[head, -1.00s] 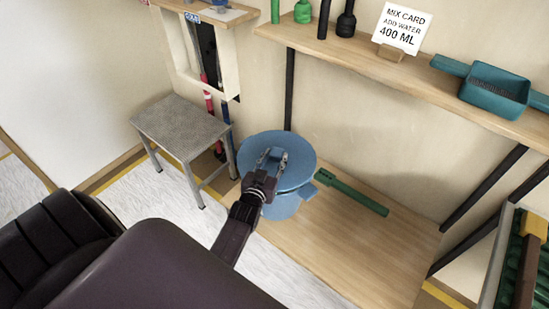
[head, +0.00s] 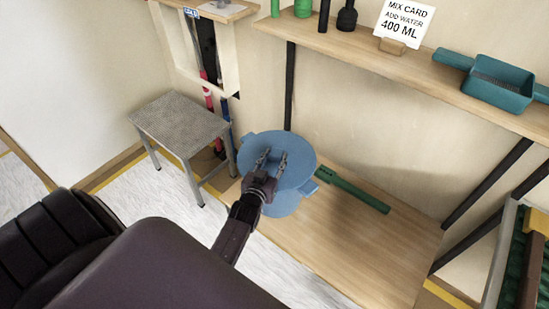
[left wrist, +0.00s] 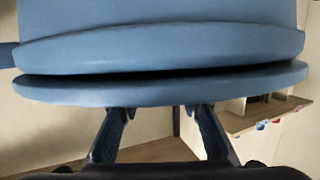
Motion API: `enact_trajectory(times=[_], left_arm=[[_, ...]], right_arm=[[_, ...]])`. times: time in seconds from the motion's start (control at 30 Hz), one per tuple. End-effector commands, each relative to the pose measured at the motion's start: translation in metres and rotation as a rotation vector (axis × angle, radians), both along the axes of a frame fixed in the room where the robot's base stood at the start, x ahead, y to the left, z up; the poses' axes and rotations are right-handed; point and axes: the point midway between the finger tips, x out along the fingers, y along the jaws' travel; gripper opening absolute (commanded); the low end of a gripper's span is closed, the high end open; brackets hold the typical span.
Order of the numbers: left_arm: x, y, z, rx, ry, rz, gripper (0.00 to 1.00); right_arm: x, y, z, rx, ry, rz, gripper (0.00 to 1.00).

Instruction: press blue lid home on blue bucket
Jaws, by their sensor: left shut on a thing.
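The blue lid (head: 298,150) is a flat round disc over the blue bucket (head: 288,205), which stands on the low wooden shelf. My left gripper (head: 272,160) is over the lid's top, fingers spread apart and shut on its handle, which is mostly hidden. In the left wrist view the lid (left wrist: 160,93) is the lower disc and the bucket (left wrist: 160,48) is above it in the picture. A dark, narrow gap shows between lid and rim, wider toward the middle and right. The left fingers (left wrist: 160,122) reach the lid's outer face. My right gripper is not in view.
A green tool (head: 355,192) lies on the low wooden shelf (head: 345,250) right of the bucket. A grey step stool (head: 180,122) stands to the left. An upper shelf (head: 420,80) with bottles, a mix card (head: 403,24) and a teal tray (head: 497,83) runs above.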

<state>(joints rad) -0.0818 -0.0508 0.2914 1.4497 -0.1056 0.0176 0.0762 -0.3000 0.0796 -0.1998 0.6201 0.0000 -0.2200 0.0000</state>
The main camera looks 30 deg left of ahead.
Motion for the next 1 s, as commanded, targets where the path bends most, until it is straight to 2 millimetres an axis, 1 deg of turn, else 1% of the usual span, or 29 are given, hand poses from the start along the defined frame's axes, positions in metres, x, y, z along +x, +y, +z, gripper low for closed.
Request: enact_trajectory(times=[0.17,0.47,0.5,0.67,0.7,1.0], left_arm=[[0.0004,0.0002,-0.0046,0.001,-0.002,0.0,0.06],[-0.0003,0.0,-0.0066,0.0,0.002,0.0,0.06],[-0.0003,0.0,-0.0068,0.0,0.002,0.0,0.34],[-0.0003,0.0,-0.0065,0.001,0.001,0.0,0.51],[-0.0002,0.0,-0.0064,0.001,0.001,0.0,0.53],[-0.0022,-0.0006,-0.0065,-0.001,0.002,0.0,0.53]], right_arm=[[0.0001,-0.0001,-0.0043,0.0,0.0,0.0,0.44],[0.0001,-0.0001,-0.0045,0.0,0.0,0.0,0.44],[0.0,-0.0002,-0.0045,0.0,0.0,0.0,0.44],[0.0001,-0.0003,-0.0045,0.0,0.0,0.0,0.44],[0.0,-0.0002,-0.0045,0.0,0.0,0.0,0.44],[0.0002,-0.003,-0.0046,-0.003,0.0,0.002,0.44]])
